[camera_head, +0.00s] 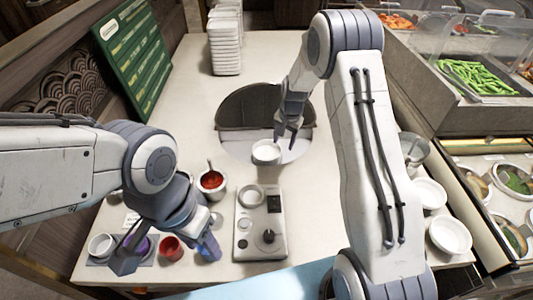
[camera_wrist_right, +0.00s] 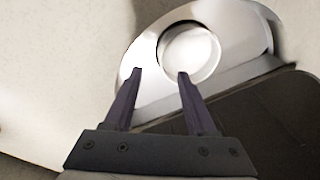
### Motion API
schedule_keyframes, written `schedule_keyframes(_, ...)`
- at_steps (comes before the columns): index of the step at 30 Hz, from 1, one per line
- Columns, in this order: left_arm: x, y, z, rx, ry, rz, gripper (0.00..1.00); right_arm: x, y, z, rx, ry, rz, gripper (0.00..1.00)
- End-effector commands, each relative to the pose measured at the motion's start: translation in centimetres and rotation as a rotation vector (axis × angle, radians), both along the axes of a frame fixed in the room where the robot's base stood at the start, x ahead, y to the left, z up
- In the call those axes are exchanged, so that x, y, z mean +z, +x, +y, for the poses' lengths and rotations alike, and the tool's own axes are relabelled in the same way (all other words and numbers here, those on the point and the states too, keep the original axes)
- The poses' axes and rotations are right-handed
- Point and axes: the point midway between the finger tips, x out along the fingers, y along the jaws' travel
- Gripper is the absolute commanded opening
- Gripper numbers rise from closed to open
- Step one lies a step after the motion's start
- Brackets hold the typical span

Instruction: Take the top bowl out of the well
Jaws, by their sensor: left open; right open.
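A white bowl (camera_head: 266,152) sits in the round opening of the metal well (camera_head: 293,152), whose back half is covered by a dark lid (camera_head: 250,108). In the right wrist view the bowl (camera_wrist_right: 190,54) lies inside the opening, just beyond the fingertips. Whether other bowls are under it is hidden. My right gripper (camera_head: 287,131) is open and empty, pointing down above the well close to the bowl; its two fingers (camera_wrist_right: 160,73) are apart in the right wrist view. My left gripper (camera_head: 166,258) is open at the front left of the counter, away from the well.
A bowl of red sauce (camera_head: 212,182) with a spoon and a device with a knob (camera_head: 262,245) stand in front of the well. A red cup (camera_head: 171,248) is near my left gripper. Stacked white containers (camera_head: 225,45) stand behind; white bowls (camera_head: 450,236) are at right.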

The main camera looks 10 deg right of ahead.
Motion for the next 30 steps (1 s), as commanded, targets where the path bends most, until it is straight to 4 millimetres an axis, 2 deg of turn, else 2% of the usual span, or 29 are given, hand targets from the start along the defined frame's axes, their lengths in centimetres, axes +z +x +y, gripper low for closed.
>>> schedule_keyframes(5, 0.5, 0.0, 0.0, 0.000, 0.000, 0.000, 0.50, -2.8, 0.4, 0.2, 0.002, 0.000, 0.005, 0.56)
schedule_keyframes(13, 1.2, 0.0, 0.0, 0.000, 0.000, 0.000, 0.50, -4.8, 0.8, 0.5, 0.004, 0.000, 0.003, 0.56)
schedule_keyframes(21, 2.2, 0.0, 0.0, 0.000, 0.000, 0.000, 0.50, -8.3, 1.7, 0.7, 0.004, 0.000, 0.003, 0.56)
schedule_keyframes(30, 2.2, 0.0, 0.0, 0.000, 0.000, 0.000, 0.50, -9.0, 1.9, 0.8, 0.005, 0.000, 0.001, 0.56)
